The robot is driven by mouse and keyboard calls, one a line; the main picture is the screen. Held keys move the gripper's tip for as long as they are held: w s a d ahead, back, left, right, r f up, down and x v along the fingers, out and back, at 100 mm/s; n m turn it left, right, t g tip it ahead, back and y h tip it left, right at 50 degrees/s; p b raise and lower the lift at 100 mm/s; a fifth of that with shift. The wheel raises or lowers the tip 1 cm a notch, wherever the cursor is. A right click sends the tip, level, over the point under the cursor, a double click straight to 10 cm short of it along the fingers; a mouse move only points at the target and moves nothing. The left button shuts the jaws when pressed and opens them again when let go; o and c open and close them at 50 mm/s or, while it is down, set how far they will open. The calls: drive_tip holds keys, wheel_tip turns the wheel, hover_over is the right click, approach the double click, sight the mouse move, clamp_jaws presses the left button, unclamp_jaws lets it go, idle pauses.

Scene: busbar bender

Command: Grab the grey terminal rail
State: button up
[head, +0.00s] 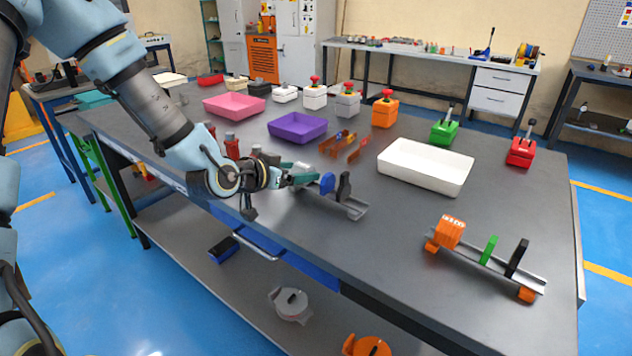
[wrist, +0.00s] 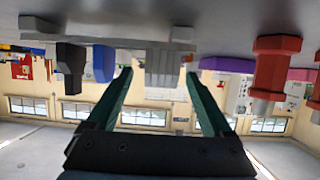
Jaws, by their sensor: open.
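The grey terminal rail (head: 352,208) lies on the dark table in front of my gripper. It carries a blue piece (head: 327,183) and a black piece (head: 344,186); these also show in the wrist view as the blue piece (wrist: 103,63) and the black piece (wrist: 70,66). My gripper (head: 300,177) is low over the table at the rail's left end, its teal fingers open. In the upside-down wrist view, a ribbed grey block (wrist: 166,65) on the rail appears between the fingertips (wrist: 160,75). I cannot tell whether they touch it.
A red part (wrist: 272,68) stands beside the gripper. Behind are a purple tray (head: 297,127), orange-brown parts (head: 338,146) and a white tray (head: 425,166). Another rail with orange, green and black pieces (head: 490,262) lies at right. Bare table separates the two rails.

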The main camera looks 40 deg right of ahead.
drive_tip(key=shift+x, duration=1.3)
drive_tip(key=shift+c, duration=0.2)
clamp_jaws()
